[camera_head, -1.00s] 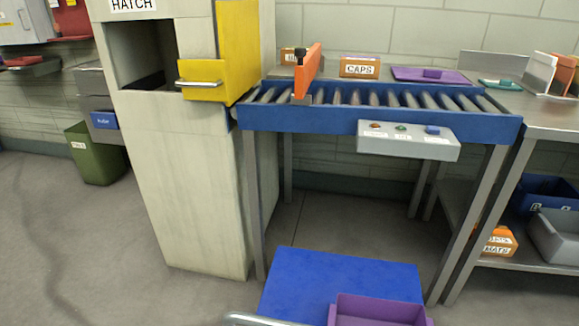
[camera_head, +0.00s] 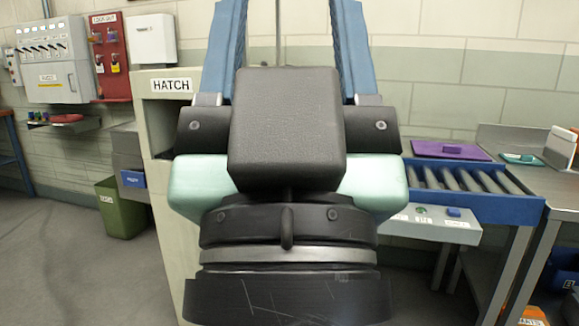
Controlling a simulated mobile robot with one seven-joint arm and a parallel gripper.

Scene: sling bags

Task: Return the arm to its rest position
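My gripper (camera_head: 287,25) fills the middle of the head view, raised close in front of the camera. Its two blue fingers point up and stand wide apart, with wall visible between them. The fingertips run out of the top edge. I see nothing held in the visible part of the gap. The black and pale green wrist (camera_head: 290,225) of my arm is below the fingers. It hides much of the hatch cabinet (camera_head: 166,170) and the left part of the roller conveyor (camera_head: 480,207).
A purple tray (camera_head: 450,149) lies behind the conveyor. A control box (camera_head: 440,230) hangs on its front. A metal bench (camera_head: 553,185) stands at right. A green bin (camera_head: 120,208) stands on the floor at left. Wall panels (camera_head: 54,65) are at far left.

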